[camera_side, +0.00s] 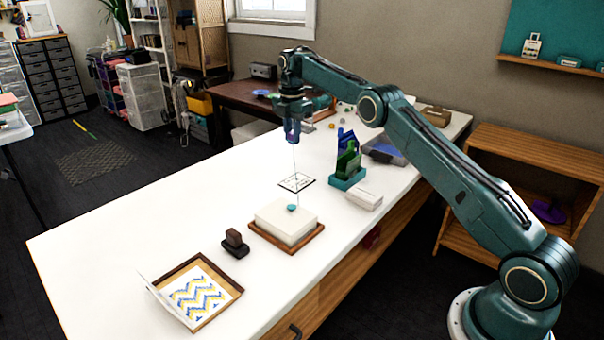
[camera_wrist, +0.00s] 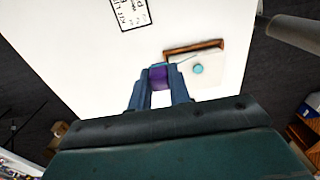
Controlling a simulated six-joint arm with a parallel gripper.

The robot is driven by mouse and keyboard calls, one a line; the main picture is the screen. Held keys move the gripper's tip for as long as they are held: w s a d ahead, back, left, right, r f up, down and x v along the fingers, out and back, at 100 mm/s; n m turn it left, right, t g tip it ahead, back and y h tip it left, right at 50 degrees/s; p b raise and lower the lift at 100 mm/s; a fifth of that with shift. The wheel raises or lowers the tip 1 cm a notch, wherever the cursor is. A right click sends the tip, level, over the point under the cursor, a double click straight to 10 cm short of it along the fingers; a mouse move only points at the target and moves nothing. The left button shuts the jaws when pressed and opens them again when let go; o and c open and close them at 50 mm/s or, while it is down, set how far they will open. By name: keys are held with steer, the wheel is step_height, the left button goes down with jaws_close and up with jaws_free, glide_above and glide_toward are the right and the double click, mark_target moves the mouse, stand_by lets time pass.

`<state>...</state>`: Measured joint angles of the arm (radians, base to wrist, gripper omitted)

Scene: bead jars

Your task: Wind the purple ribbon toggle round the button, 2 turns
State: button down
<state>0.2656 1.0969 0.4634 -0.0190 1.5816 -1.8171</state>
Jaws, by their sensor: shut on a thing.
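My gripper (camera_side: 293,137) points down, high above the white table. In the wrist view its fingers (camera_wrist: 159,88) are shut on the purple toggle (camera_wrist: 158,73). In the side view the toggle is too small to make out clearly between the fingers. A thin pale ribbon hangs from the gripper down toward the white block (camera_side: 287,222). The teal button (camera_side: 291,207) sits on top of this block, which rests on a brown wooden tray (camera_side: 263,236). The button also shows in the wrist view (camera_wrist: 198,69), right of the toggle. No ribbon turn round the button can be made out.
A printed card (camera_side: 296,182) lies behind the block. A teal holder (camera_side: 347,180) with green and blue pieces and a white box (camera_side: 364,198) stand to the right. A dark brown stamp-like block (camera_side: 235,243) and a framed zigzag pattern (camera_side: 205,290) are at front left. The table's left side is clear.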

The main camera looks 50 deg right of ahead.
steer(key=shift+a+f, duration=0.1)
steer(key=shift+a, duration=0.05)
stand_by(0.4)
steer(key=shift+a+f, duration=0.4)
steer(key=shift+a, duration=0.05)
glide_toward(276, 203)
steer(key=shift+w+d, duration=0.2)
steer(key=shift+d, duration=0.4)
steer(key=shift+s+a+f, duration=0.2)
steer(key=shift+a+f, duration=0.15)
steer(key=shift+f, duration=0.2)
steer(key=shift+f, duration=2.4)
steer(key=shift+a, duration=0.25)
